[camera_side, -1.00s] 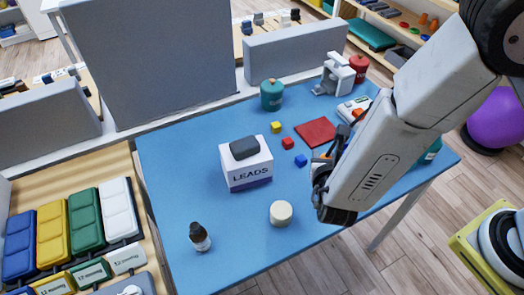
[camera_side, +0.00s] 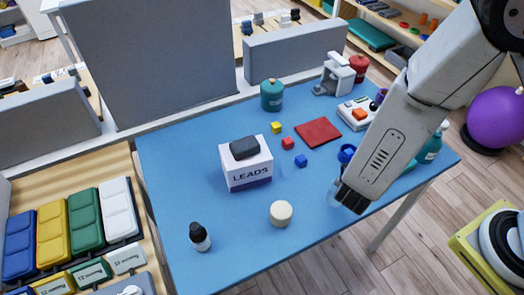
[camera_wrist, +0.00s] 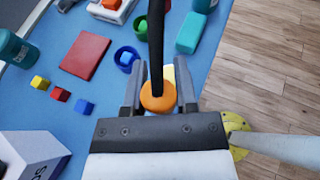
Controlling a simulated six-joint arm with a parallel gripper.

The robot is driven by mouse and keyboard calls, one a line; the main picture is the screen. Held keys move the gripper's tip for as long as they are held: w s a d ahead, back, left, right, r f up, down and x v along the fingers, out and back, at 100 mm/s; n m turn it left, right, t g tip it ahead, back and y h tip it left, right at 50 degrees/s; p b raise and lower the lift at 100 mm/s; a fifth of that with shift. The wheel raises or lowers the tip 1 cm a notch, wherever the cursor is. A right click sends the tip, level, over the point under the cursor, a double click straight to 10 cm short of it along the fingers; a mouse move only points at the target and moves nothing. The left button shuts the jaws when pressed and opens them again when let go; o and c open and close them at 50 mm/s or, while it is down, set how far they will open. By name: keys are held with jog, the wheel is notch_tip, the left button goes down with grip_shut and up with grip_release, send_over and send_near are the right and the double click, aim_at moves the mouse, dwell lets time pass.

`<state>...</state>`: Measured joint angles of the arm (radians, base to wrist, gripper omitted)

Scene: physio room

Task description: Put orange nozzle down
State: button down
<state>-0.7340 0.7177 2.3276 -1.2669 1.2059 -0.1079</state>
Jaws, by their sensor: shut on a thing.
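The orange nozzle (camera_wrist: 157,97) shows in the wrist view as a round orange piece between the two fingers of my gripper (camera_wrist: 158,92). My gripper is shut on it. A slim black rod (camera_wrist: 156,40) runs up the picture from the nozzle; I cannot tell whether it is part of it. The arm's end is over the right front part of the blue table (camera_side: 245,265). I cannot tell the height of the nozzle above the table.
A blue ring-shaped piece (camera_wrist: 127,58) and a teal block (camera_wrist: 190,32) lie near the gripper. A red square (camera_side: 318,131), small cubes, the LEADS box (camera_side: 247,173) and a cream cylinder (camera_side: 281,214) stand farther left. The table's right edge is close. The front middle is mostly clear.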

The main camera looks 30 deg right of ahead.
jog(key=w+f, duration=0.2)
jog(key=w, duration=0.2)
jog(key=w+a+f, duration=0.1)
jog(key=w+f, duration=0.2)
jog(key=w, duration=0.1)
jog(key=w+f, duration=0.3)
jog(key=w, duration=0.1)
jog(key=shift+a, duration=0.2)
jog(key=shift+w+a+f, duration=0.1)
jog(key=shift+w+f, duration=0.25)
jog(key=shift+f, duration=0.15)
jog(key=shift+w+f, duration=0.3)
jog(key=shift+f, duration=1.55)
jog(key=shift+f, duration=0.1)
jog(key=shift+c, duration=1.9)
grip_release()
